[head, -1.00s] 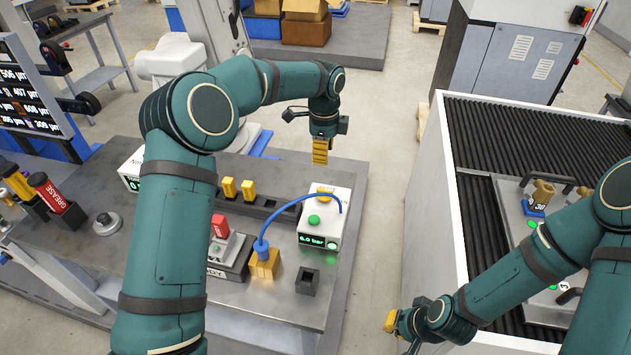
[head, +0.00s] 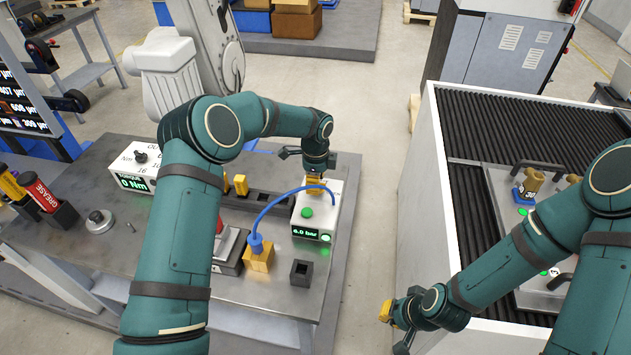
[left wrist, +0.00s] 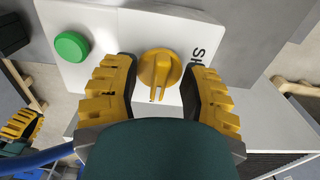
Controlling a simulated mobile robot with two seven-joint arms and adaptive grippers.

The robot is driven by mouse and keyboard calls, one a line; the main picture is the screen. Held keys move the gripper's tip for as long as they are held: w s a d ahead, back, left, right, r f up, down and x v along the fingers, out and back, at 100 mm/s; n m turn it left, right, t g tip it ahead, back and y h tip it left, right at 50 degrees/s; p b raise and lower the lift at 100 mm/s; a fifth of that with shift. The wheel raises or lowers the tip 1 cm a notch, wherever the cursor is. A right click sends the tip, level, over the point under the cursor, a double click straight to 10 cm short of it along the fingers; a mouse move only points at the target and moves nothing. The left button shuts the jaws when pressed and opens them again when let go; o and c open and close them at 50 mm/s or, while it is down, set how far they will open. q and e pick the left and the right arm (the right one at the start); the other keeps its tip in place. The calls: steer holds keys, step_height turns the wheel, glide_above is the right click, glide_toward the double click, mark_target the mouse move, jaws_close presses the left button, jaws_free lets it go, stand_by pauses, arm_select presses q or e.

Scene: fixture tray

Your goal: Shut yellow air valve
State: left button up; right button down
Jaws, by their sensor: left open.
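The yellow air valve (left wrist: 161,66) is a round knob with a raised handle on the white air box (head: 331,212), seen in the left wrist view. My left gripper (left wrist: 158,78) is open, with one yellow ribbed finger on each side of the knob and gaps still visible. In the head view, my left gripper (head: 316,183) is low over the back of the box and mostly hides the valve. The box has a green button (head: 307,212) and a display that appears to read 6.0 bar. My right gripper (head: 386,311) hangs away to the right; its jaw opening is unclear.
A blue hose (head: 273,205) arcs from a brass block (head: 258,258) to the box, close to my left gripper. A dark square socket (head: 301,272) stands in front. The torque box (head: 133,167) is at the left.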

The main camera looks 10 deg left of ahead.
arm_select(q)
steer(key=shift+f, duration=0.1)
jaws_close()
steer(key=shift+f+n, duration=0.1)
steer(key=shift+n, duration=0.2)
steer(key=n+b, duration=0.1)
steer(key=n, duration=0.1)
steer(key=shift+s+n+b, duration=0.1)
steer(key=shift+n+b, duration=0.2)
steer(key=shift+b, duration=0.05)
steer(key=n+b, duration=0.1)
steer(key=n, duration=0.2)
steer(key=shift+s+n, duration=0.1)
steer(key=shift+n, duration=0.2)
steer(key=n+b, duration=0.1)
steer(key=n, duration=0.4)
steer(key=shift+d, duration=0.15)
steer(key=n+b, duration=0.1)
steer(key=n, duration=0.5)
steer(key=shift+s+d, duration=0.1)
